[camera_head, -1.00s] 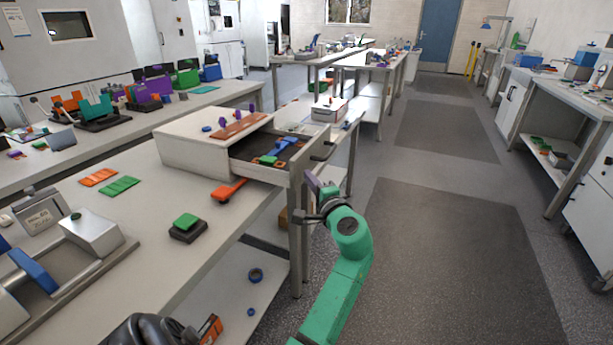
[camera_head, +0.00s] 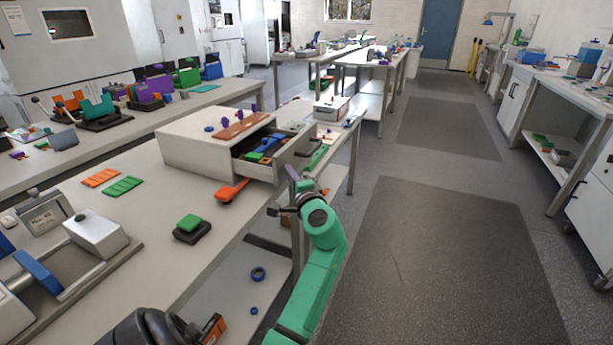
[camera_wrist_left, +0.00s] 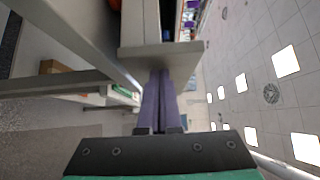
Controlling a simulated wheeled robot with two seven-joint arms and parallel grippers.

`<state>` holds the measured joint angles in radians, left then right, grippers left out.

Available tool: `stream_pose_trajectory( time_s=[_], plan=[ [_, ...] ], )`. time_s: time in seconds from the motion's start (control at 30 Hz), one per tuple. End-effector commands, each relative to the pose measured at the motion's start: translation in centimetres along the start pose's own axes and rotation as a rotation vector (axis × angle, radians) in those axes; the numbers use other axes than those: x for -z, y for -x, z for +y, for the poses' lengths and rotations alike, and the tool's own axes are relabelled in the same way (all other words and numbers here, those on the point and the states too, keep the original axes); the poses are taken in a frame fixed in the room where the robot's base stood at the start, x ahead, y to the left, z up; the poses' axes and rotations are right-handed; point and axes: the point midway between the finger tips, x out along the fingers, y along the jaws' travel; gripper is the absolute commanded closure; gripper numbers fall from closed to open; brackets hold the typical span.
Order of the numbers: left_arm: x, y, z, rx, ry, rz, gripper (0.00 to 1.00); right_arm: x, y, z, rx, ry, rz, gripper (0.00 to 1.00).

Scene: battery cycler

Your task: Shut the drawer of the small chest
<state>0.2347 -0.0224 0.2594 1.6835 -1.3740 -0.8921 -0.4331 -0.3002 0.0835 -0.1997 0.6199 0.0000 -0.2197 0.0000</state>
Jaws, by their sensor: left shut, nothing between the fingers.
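The small white chest (camera_head: 190,150) stands on the near bench. Its drawer (camera_head: 298,155) is partly open toward the right, with blue, green and dark items showing inside. My left gripper (camera_head: 292,176), on the green arm, is at the outer face of the drawer front, with its purple fingers shut and empty. In the left wrist view the shut fingers (camera_wrist_left: 160,100) reach the pale edge of the drawer front (camera_wrist_left: 158,52) and appear to touch it. The drawer handle (camera_head: 320,147) lies just beyond the gripper.
An orange tool (camera_head: 231,191) lies on the bench before the chest, and a green-topped dark block (camera_head: 190,226) is nearer. Purple pieces and a brown plate (camera_head: 243,125) sit on the chest. The aisle floor (camera_head: 420,250) to the right is clear.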

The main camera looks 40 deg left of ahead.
Motion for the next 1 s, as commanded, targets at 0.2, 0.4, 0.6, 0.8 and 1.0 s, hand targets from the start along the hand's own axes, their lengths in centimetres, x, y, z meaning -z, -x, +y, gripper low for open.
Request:
stream_pose_trajectory(
  time_s=[0.2,0.4,0.6,0.8,1.0],
  plan=[
    [-4.0,-3.9,-0.2,0.002,-0.002,-0.005,1.0,0.2,0.6,-0.3,0.005,-0.001,0.002,0.53],
    [-7.1,-7.0,-0.1,0.002,-0.002,-0.004,1.0,0.2,0.8,-0.5,0.007,-0.002,0.002,0.53],
    [-9.2,-9.1,-0.1,0.001,-0.002,-0.003,1.0,0.2,0.9,-0.5,0.007,-0.002,0.002,0.53],
    [-10.0,-10.0,0.0,-0.001,-0.001,-0.003,1.0,0.2,0.9,-0.5,0.006,-0.002,0.002,0.53],
    [-10.2,-10.1,-0.1,0.001,0.0,-0.004,1.0,0.2,1.0,-0.3,0.004,-0.001,0.002,0.53]
  ],
)
